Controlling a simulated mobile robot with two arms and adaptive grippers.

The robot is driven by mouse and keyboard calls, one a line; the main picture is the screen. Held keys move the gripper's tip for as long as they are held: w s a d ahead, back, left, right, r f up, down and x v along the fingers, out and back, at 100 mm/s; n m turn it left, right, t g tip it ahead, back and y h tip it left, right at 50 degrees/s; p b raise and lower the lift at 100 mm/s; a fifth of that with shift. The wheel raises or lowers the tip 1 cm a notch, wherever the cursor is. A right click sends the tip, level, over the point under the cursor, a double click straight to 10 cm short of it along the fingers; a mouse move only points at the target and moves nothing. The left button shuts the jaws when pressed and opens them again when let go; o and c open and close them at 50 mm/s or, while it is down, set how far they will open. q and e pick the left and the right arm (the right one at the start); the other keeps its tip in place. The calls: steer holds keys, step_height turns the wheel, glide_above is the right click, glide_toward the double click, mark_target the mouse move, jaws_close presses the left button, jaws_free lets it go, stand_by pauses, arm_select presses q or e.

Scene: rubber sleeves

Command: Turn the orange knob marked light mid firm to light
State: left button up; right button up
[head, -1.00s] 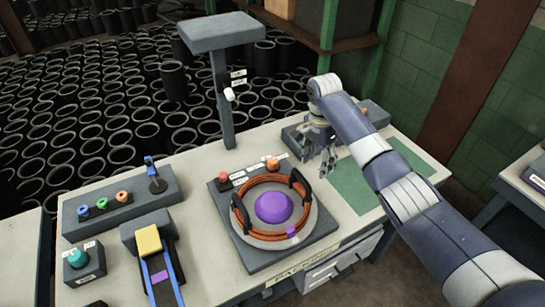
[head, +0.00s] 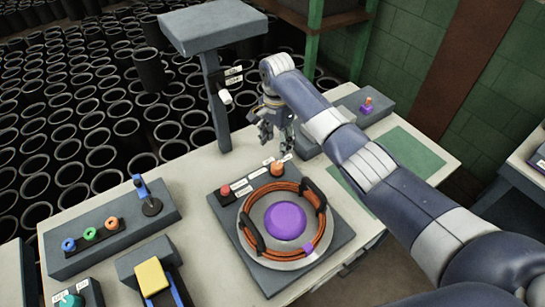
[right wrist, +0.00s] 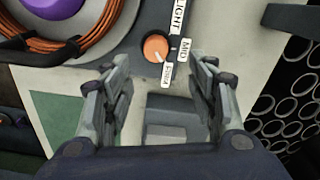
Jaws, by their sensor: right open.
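The orange knob (head: 277,168) sits at the back right corner of the grey plate (head: 300,275) with the coiled orange ring. In the right wrist view the knob (right wrist: 155,48) has white labels LIGHT, MID and FIRM beside it. Its pale pointer line appears to aim toward the FIRM label (right wrist: 166,75). My right gripper (head: 275,138) is open and empty, just behind and above the knob in the head view. In the right wrist view its spread fingers (right wrist: 158,64) stand either side of the knob's line, apart from it. My left gripper is not in view.
A red button (head: 225,191) sits on the same plate, left of the knob. The purple dome (head: 285,222) and orange coil (head: 250,243) lie in front. A grey post (head: 219,110) with a flat top stands behind left. A box with blue, green and orange knobs (head: 90,234) is at left.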

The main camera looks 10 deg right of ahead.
mark_target(277, 165)
steer(key=f, duration=0.1)
steer(key=s+f, duration=0.1)
steer(key=shift+s+d+f, duration=0.1)
steer(key=shift+d+f, duration=0.2)
steer(key=shift+f, duration=0.05)
step_height(277, 165, down, 3)
steer(key=shift+a+f+p, duration=0.1)
steer(key=shift+f+p, duration=0.1)
steer(key=shift+p, duration=0.1)
steer(key=shift+w+a+f, duration=0.1)
steer(key=shift+w+f, duration=0.1)
steer(key=shift+f, duration=0.35)
steer(key=shift+w+f, duration=0.15)
steer(key=shift+f, duration=0.4)
steer(key=shift+s+f, duration=0.1)
steer(key=shift+f, duration=0.3)
steer(key=shift+c, duration=1.1)
steer(key=c, duration=0.9)
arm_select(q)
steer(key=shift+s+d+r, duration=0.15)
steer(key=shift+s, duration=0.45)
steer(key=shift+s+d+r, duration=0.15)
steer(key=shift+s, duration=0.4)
arm_select(e)
steer(key=shift+o, duration=0.2)
